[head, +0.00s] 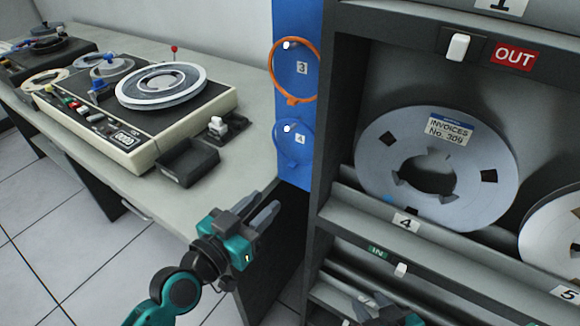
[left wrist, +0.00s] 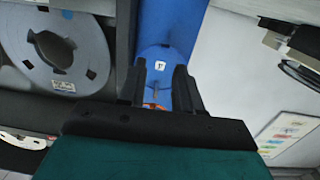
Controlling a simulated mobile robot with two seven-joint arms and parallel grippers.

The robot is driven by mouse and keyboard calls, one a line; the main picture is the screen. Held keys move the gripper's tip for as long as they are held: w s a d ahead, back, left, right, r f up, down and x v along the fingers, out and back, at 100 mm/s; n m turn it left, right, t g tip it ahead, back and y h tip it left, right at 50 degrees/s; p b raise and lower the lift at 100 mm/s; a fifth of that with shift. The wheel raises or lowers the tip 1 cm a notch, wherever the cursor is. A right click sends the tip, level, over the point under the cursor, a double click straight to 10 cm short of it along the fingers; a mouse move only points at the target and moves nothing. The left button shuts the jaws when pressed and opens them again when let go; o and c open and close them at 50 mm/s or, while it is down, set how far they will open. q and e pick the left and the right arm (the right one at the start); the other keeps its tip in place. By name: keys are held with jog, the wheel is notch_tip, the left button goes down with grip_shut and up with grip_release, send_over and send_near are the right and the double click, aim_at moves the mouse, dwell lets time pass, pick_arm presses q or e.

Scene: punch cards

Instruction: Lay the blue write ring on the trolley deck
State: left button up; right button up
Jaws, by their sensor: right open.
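The blue write ring (head: 291,164) hangs on a white peg at the label 4, against the blue board (head: 297,14) in the head view. In the left wrist view the blue ring (left wrist: 160,46) shows faintly beyond my fingers. My left gripper (head: 266,203) is open and empty, below and in front of the ring, apart from it. Its two fingers (left wrist: 159,76) frame the board in the left wrist view. My right gripper (head: 376,306) is open at the bottom edge of the head view, partly cut off. I cannot make out the trolley deck in either view.
An orange ring (head: 318,85) hangs above the blue one, at label 3. A rack with a grey reel (head: 380,190) stands right of the board. A bench (head: 215,190) with a tape machine (head: 140,150) stands left. A second reel (head: 555,235) is at the right edge.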

aim_at(290, 167)
pick_arm(q)
jog(key=shift+t, duration=0.3)
jog(key=shift+w+a+b+x, duration=0.15)
jog(key=shift+b+x, duration=0.15)
jog(key=shift+x, duration=2.15)
jog(key=shift+w+a+b+x, duration=0.1)
jog(key=shift+a+b+x, duration=0.15)
jog(key=shift+x, duration=2.2)
jog(key=shift+r, duration=0.15)
jog(key=shift+c, duration=0.4)
grip_shut()
jog(key=shift+r, duration=0.15)
